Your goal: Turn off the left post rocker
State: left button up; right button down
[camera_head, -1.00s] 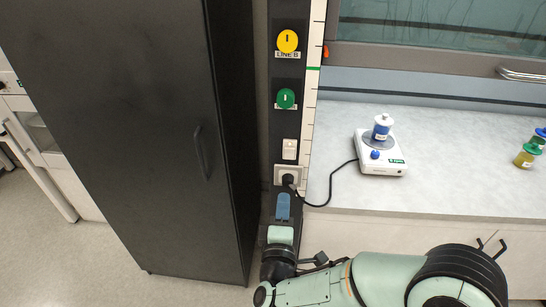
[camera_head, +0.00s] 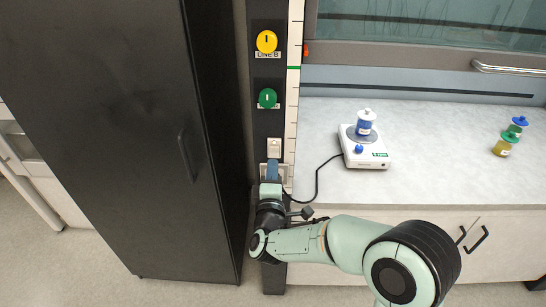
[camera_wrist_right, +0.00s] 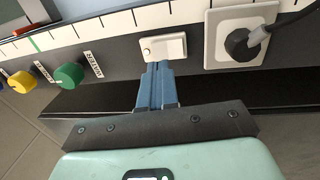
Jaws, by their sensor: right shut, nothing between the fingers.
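The white post rocker (camera_head: 274,146) sits on the dark post, below a green knob and above a socket. It also shows in the right wrist view (camera_wrist_right: 163,47), with a small round mark at its left end. My right gripper (camera_head: 272,166) has blue fingers and is shut and empty. In the right wrist view its fingertips (camera_wrist_right: 158,68) lie at the near edge of the rocker plate, close to the middle; I cannot tell whether they touch. The socket is mostly hidden behind my gripper in the head view. My left gripper is not in view.
A white socket with a black plug (camera_wrist_right: 240,44) is right beside the rocker. Green (camera_head: 267,98) and yellow (camera_head: 266,41) knobs are higher on the post. A black cabinet (camera_head: 120,130) stands left. A stirrer (camera_head: 365,150) with its cord sits on the bench right.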

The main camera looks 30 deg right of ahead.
aim_at(274, 148)
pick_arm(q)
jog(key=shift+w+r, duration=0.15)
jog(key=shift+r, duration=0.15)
pick_arm(e)
jog(key=shift+x, duration=1.95)
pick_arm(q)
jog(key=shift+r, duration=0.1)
pick_arm(e)
jog(key=p, duration=0.1)
jog(key=r+p, duration=0.1)
jog(key=p, duration=0.1)
jog(key=g+p, duration=0.1)
jog(key=shift+w+d+r, duration=0.25)
jog(key=shift+w+r, duration=0.05)
jog(key=shift+w, duration=0.05)
jog(key=shift+s+p, duration=0.1)
jog(key=shift+p, duration=0.2)
jog(key=shift+f, duration=0.2)
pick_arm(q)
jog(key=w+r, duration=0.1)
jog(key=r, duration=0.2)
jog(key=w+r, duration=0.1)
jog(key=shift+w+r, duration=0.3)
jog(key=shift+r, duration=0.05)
